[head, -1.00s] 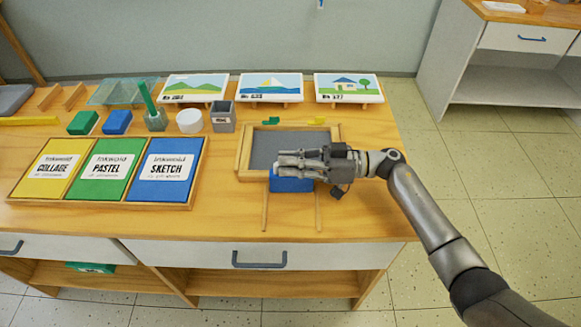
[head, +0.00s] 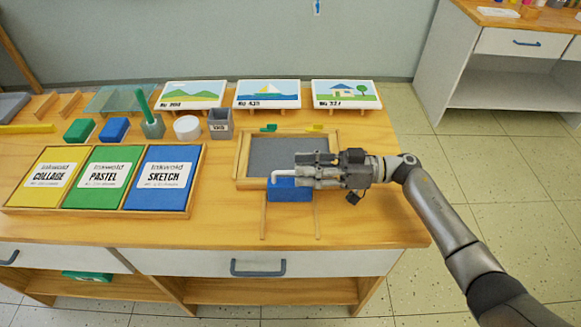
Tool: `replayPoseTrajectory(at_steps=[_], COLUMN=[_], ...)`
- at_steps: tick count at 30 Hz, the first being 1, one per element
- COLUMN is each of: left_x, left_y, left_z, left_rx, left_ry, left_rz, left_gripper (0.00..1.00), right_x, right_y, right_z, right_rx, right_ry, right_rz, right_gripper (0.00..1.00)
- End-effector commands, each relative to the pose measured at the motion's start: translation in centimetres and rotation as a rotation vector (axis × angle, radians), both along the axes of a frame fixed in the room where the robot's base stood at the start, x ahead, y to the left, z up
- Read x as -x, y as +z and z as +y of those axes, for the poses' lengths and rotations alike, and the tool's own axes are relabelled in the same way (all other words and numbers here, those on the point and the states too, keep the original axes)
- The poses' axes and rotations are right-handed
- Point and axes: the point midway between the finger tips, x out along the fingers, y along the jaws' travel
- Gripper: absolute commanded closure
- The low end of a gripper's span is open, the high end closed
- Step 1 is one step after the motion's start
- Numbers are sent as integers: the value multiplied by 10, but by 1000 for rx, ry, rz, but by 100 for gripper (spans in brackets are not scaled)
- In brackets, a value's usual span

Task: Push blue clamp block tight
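The blue clamp block (head: 289,193) lies at the front edge of the framed grey panel (head: 262,152), between two thin wooden rails (head: 263,220) that run toward the table's front. Its right part is hidden under my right gripper (head: 300,172). My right gripper reaches in from the right, with its fingers pointing left above the block. Whether it touches the block and whether its fingers are open or shut, I cannot tell. A pale bent rod (head: 281,174) shows at the block's upper left. My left gripper is not in view.
A tray (head: 104,211) with yellow, green and blue cards stands left of the frame. Behind are green (head: 78,130) and blue (head: 114,130) blocks, a white cup (head: 187,128), a grey box (head: 220,124) and three landscape pictures (head: 267,93). The table's front right is clear.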

Motion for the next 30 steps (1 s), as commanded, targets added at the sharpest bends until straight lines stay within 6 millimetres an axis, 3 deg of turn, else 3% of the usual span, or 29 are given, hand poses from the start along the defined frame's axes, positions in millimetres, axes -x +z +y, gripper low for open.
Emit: replayPoseTrajectory(at_steps=[3, 10, 15, 23, 30], left_x=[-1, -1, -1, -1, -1], left_y=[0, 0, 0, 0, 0], left_z=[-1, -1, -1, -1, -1], left_rx=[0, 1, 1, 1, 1], left_ry=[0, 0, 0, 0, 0], left_rz=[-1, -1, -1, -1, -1], left_gripper=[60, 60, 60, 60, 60], right_x=[-1, -2, -2, -2, -2], right_y=[-2, -3, -3, -3, -3], right_z=[-29, -67, -78, -79, -79], right_rx=[5, 5, 3, 3, 3], right_ry=[-4, -4, -5, -5, -5], right_rz=[3, 3, 4, 3, 3], right_gripper=[69, 69, 69, 69, 100])
